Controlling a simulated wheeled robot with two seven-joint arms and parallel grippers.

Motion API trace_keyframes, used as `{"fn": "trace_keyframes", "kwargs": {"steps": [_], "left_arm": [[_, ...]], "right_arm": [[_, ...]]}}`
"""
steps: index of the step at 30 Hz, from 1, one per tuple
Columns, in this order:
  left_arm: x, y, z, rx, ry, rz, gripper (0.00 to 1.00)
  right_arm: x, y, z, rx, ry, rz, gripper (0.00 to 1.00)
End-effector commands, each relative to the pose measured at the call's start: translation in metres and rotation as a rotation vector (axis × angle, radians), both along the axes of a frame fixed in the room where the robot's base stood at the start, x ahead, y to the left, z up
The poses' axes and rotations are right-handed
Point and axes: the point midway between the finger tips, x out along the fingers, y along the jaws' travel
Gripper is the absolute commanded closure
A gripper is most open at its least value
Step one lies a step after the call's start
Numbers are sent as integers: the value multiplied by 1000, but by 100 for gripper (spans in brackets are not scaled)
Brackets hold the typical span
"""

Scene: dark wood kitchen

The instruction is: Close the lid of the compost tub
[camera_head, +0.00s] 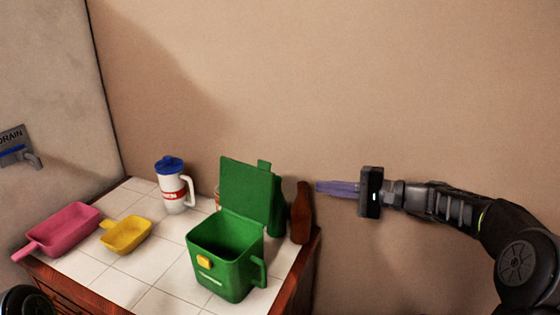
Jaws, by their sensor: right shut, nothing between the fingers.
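The green compost tub (221,265) stands on the white tiled counter with its mouth open. Its green lid (246,187) stands up at the back edge of the tub, with a small tab on top. A yellow latch (204,262) is on the tub's front and a handle is on its right side. My right gripper (318,187) is shut and empty, pointing left, to the right of the raised lid and near the top of a brown bottle. Only a dark piece of my left arm may show at the bottom left corner; the left gripper is out of view.
A brown bottle (302,214) and a green bottle-like object (279,214) stand right behind the tub. A white jug with a blue lid (173,187), a yellow scoop (126,235) and a pink scoop (62,229) are to the left. The counter (112,285) ends just right of the brown bottle.

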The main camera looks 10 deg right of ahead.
Motion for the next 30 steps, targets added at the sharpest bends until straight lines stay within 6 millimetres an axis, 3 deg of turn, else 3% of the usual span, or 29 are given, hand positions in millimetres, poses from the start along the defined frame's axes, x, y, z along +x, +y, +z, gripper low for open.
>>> {"fn": "trace_keyframes", "kwargs": {"steps": [1, 3, 6, 20, 30], "left_arm": [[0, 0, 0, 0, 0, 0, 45], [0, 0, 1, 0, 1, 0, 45], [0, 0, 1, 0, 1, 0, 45], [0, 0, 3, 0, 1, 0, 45], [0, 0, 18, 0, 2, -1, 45]], "right_arm": [[-4, 0, 24, 38, -49, 28, 100], [-10, 0, 47, 77, -101, 60, 100], [-16, 1, 63, 103, -137, 84, 100], [-14, 6, 65, 107, -139, 89, 100], [8, 47, 69, 108, -137, 91, 100]]}}
